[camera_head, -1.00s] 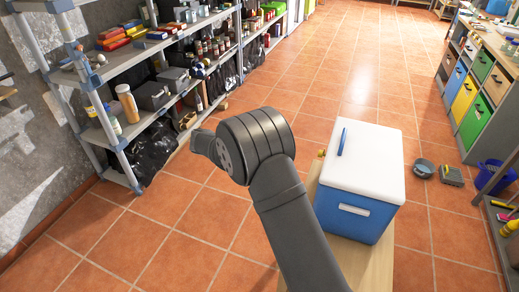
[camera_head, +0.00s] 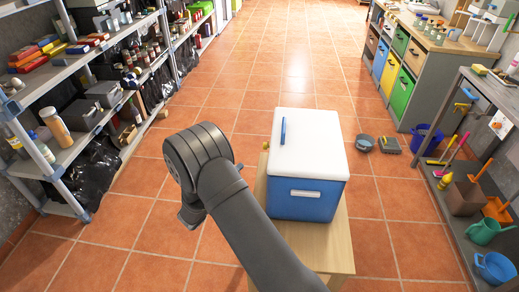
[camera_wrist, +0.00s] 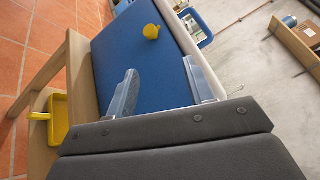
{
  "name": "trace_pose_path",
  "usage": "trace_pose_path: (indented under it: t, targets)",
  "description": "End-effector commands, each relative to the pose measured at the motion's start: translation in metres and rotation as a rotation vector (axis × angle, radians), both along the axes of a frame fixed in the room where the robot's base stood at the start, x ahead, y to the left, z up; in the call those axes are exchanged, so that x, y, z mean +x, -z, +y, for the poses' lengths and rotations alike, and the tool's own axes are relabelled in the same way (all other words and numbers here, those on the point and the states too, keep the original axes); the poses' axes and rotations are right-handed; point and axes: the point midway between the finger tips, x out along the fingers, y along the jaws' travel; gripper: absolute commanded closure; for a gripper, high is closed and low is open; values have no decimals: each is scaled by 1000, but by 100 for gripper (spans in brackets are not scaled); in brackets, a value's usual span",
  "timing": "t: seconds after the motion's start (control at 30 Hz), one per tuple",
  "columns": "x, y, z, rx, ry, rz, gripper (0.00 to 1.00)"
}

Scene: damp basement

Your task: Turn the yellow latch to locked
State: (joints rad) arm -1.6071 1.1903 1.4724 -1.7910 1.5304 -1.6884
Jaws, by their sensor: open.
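The yellow latch (camera_head: 265,146) is small and shows at the left edge of the blue cooler box (camera_head: 303,200) with a white lid (camera_head: 306,140). In the wrist view the latch (camera_wrist: 151,31) sticks out from the box's blue side (camera_wrist: 160,85), just below the pale lid edge. Whether it reads locked or unlocked cannot be told. My gripper (camera_wrist: 160,66) is open and empty. Its two clear fingers face the blue side, with the latch beyond their tips and apart from them.
The box stands on a wooden table (camera_head: 338,240). A blue handle (camera_head: 283,130) lies on its lid. A yellow tray (camera_wrist: 52,125) shows low by the table in the wrist view. Shelves (camera_head: 60,150) line the left; a tool rack (camera_head: 470,170) stands right. The tiled floor between is mostly clear.

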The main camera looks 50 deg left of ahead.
Motion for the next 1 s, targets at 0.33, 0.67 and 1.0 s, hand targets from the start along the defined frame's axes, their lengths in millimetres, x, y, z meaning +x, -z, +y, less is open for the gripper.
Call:
trace_pose_path:
  t: [0.33, 0.67, 1.0]
  targets:
    - [12, 25, -16, -317, -115, -135, 51]
    - [72, 18, 8, -313, -111, -133, 51]
    - [136, 12, 35, -311, -112, -132, 51]
